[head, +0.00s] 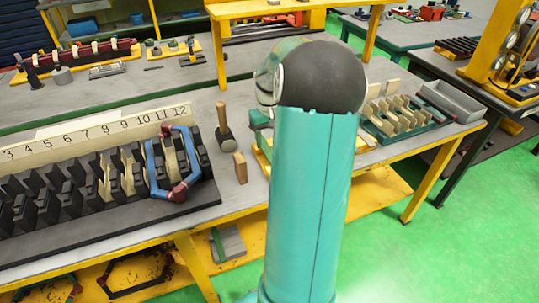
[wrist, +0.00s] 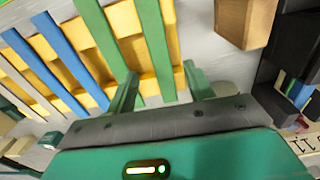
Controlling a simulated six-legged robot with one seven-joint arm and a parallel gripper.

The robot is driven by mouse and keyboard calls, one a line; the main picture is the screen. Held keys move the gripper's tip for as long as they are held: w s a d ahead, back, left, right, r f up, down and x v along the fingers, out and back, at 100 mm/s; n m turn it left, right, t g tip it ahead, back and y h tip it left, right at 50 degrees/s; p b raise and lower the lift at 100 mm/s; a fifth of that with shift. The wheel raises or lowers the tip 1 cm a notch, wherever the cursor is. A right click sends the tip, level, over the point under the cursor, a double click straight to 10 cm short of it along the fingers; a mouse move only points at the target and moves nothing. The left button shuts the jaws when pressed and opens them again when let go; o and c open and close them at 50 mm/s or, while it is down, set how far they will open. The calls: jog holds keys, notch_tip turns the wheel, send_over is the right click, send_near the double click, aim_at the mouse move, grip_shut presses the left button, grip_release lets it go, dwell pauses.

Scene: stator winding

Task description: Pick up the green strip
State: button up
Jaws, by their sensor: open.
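In the wrist view a green strip (wrist: 154,40) lies lengthwise over a yellow slotted rack (wrist: 183,45). A second green strip (wrist: 102,40) lies to its left, its near end close to my left finger. My gripper (wrist: 160,76) is open, with one finger on each side of the right-hand green strip. A gap shows between that strip and the right finger; I cannot tell how far the fingertips are above the rack.
Blue strips (wrist: 70,66) lie left of the green ones. A wooden block (wrist: 245,20) stands close on the right; it also shows in the head view (head: 240,167). A mallet (head: 225,128) and the numbered stator (head: 100,185) are further left there. A tray of wooden pieces (head: 405,115) is right.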

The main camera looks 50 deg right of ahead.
aim_at(270, 154)
notch_tip(270, 154, down, 5)
jog(key=shift+s+r, duration=0.1)
jog(key=shift+r, duration=0.1)
grip_shut()
jog(key=shift+r, duration=0.1)
